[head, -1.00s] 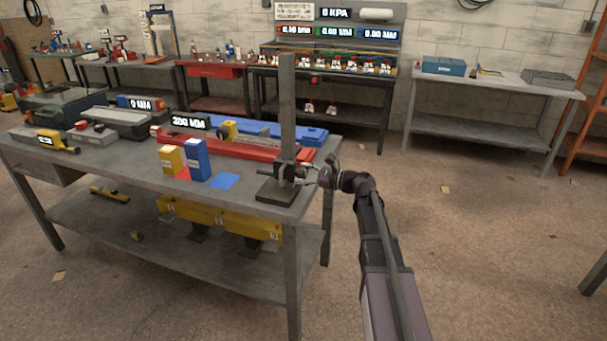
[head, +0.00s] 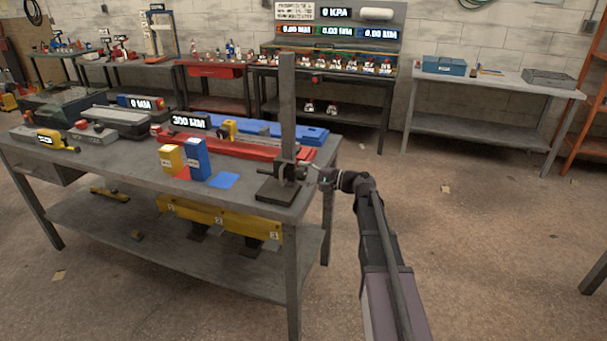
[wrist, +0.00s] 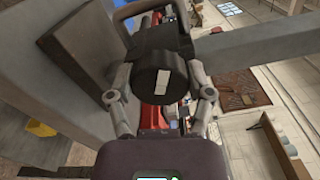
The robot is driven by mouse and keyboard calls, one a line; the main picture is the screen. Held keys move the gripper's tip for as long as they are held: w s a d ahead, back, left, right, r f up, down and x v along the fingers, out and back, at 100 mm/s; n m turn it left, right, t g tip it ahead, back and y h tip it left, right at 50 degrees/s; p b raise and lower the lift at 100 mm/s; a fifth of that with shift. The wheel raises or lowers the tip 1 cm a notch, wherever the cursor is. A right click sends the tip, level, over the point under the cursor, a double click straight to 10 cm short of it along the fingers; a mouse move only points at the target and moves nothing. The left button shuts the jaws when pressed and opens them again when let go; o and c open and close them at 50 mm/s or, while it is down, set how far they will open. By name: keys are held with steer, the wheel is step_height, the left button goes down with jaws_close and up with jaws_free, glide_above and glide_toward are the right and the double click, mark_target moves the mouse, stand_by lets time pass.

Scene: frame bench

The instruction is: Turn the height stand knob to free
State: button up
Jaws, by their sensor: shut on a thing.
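The height stand (head: 288,105) is a tall grey post on a dark square base at the front right corner of the bench. A dark carriage (head: 291,171) sits low on the post. The knob (wrist: 158,80) is a black round cap with a white mark, near upright and slightly tilted in the wrist view. My gripper (head: 314,174) reaches the carriage from the right. In the wrist view its fingers (wrist: 160,96) close on both sides of the knob. The knob is too small to make out in the head view, and no label for free is readable.
A yellow box (head: 171,161) and a blue box (head: 197,160) stand left of the stand on the bench (head: 110,165). A red rail (head: 235,148) lies behind. Open floor lies right of the bench.

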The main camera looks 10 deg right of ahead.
steer(key=n, duration=0.5)
steer(key=shift+w, duration=0.1)
stand_by(0.5)
steer(key=o, duration=1.1)
steer(key=shift+a, duration=0.1)
steer(key=shift+o, duration=0.2)
steer(key=v, duration=1.2)
steer(key=shift+f, duration=0.1)
